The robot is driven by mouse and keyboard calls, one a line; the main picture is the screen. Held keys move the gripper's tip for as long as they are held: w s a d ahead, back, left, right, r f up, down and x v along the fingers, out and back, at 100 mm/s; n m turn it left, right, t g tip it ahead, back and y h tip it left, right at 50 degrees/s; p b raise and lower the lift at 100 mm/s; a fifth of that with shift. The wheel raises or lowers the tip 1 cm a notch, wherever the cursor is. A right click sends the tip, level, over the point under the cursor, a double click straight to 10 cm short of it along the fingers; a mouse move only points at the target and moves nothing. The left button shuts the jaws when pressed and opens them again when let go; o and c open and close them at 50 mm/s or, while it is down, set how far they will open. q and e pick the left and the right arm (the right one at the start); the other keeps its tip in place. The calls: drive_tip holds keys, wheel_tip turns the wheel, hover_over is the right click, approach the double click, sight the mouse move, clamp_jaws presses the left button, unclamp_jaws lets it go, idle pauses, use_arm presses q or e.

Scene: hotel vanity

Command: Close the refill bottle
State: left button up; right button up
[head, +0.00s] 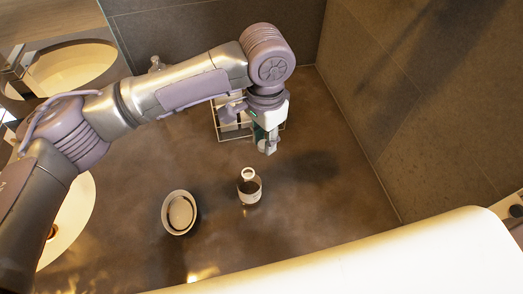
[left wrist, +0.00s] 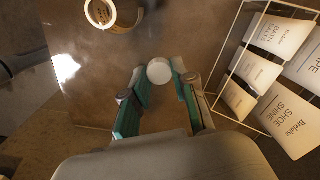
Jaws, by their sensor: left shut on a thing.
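The refill bottle (head: 250,192), dark with a pale rim at its open-looking top, stands on the brown counter in the middle of the head view. It also shows at the top left of the left wrist view (left wrist: 113,22), partly cut off. My left gripper (head: 267,147) points down behind and slightly right of the bottle, apart from it. In the left wrist view its fingertips (left wrist: 160,72) are shut on a small round white cap (left wrist: 159,71).
A wire rack (left wrist: 231,70) of white printed packets stands close beside my left gripper. A round dish (head: 166,222) with a pale disc sits left of the bottle.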

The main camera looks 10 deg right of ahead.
use_arm(q)
drive_tip(key=s+a+f+n, duration=0.1)
drive_tip(key=a+n, duration=0.5)
drive_tip(key=a, duration=0.8)
drive_tip(key=s+a+n, duration=0.4)
drive_tip(key=a+n, duration=0.2)
drive_tip(key=a, duration=0.9)
drive_tip(key=shift+f+n, duration=0.3)
drive_tip(key=shift+f, duration=0.05)
